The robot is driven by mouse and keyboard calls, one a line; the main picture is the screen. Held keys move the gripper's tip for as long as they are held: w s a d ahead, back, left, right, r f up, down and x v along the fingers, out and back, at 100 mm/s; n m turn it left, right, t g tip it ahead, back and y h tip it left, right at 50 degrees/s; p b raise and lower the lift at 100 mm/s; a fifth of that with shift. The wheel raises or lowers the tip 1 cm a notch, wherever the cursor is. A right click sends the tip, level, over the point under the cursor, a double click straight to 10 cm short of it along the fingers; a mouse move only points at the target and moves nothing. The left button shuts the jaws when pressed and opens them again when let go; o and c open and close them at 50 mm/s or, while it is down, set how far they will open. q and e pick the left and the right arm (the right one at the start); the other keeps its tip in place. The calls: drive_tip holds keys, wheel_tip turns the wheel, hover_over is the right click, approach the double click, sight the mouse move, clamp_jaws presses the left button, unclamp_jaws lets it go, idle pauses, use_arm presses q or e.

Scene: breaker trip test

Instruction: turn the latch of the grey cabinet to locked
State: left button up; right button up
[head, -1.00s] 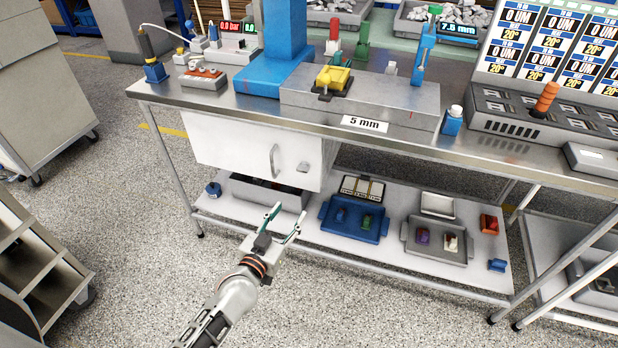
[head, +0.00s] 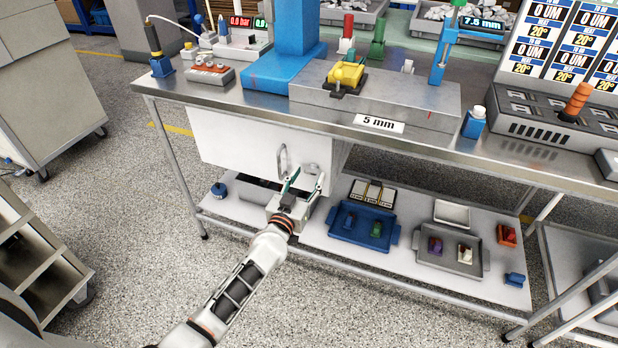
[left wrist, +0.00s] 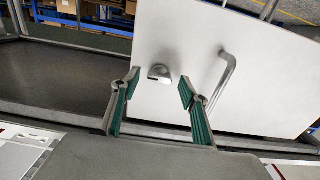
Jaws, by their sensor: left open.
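The grey cabinet (head: 235,140) hangs under the bench top, its pale front showing a bar handle (head: 283,158) and, to the right of it, a small latch (head: 311,169). In the left wrist view the latch (left wrist: 159,72) is a short rounded metal knob on the cabinet front (left wrist: 180,35), with the bent handle (left wrist: 222,74) beside it. My left gripper (head: 307,184) is open in front of the latch. In the left wrist view its green-padded fingers (left wrist: 158,88) stand apart, one on each side of the latch in the picture; contact is not visible. My right gripper is not in view.
The lower shelf holds a blue tray (head: 345,233) and a grey tray (head: 431,262) with small parts. The bench edge (head: 400,140) overhangs the cabinet. A blue press stand (head: 270,78) and a 5 mm block (head: 420,100) stand on top. The floor in front is clear.

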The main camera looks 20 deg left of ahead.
use_arm(q)
drive_tip(key=shift+w+r, duration=0.1)
drive_tip(key=shift+w, duration=0.15)
drive_tip(key=c, duration=1.1)
